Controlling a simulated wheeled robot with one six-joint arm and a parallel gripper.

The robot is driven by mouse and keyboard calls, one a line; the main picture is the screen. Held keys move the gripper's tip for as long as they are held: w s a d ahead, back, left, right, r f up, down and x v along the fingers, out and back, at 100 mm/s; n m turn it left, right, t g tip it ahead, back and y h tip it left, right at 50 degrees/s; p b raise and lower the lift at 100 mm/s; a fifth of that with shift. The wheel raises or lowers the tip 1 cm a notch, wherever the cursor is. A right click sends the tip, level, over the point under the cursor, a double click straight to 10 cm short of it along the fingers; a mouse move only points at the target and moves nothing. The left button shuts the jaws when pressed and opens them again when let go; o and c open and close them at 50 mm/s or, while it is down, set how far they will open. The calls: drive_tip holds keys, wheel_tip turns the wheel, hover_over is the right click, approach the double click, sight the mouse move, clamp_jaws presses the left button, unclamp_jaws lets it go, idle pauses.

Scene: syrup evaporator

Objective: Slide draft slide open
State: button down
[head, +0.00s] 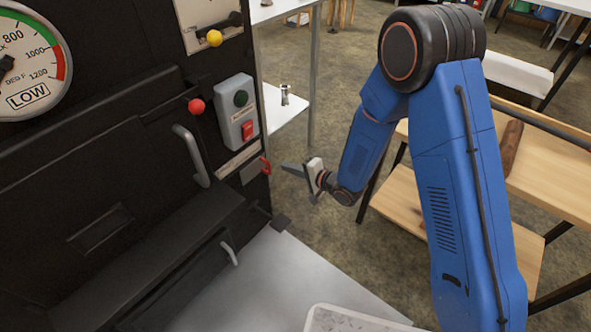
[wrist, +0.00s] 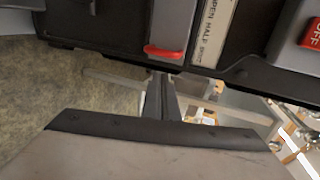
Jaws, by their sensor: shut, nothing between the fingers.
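The draft slide is a small grey plate (head: 252,171) with a red handle (head: 265,164) at the right edge of the black evaporator front. A pale label strip (head: 238,158) sits just above it. In the wrist view the red handle (wrist: 165,53) is at the upper middle, and the label (wrist: 214,32) beside it reads OPEN, HALF, SHUT. My gripper (head: 290,169) is shut and empty, just right of the handle. Its closed fingers (wrist: 161,97) point toward the handle. They look apart from it, though the exact gap is hard to tell.
A grey switch box (head: 236,112) with a green and a red button is above the slide. A grey door handle (head: 191,155) and a red knob (head: 196,106) are to its left. A wooden bench (head: 540,170) stands at right. Floor is open behind my gripper.

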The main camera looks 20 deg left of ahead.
sight(251, 173)
drive_tip(key=x, duration=0.8)
drive_tip(key=shift+a+r, duration=0.1)
idle(0.3)
drive_tip(key=shift+s+a, duration=0.6)
drive_tip(key=shift+s, duration=0.75)
drive_tip(key=shift+s+a, duration=0.6)
drive_tip(key=shift+s, duration=0.75)
drive_tip(key=shift+s+a, duration=0.6)
drive_tip(key=shift+s, duration=0.7)
drive_tip(key=shift+w, duration=0.1)
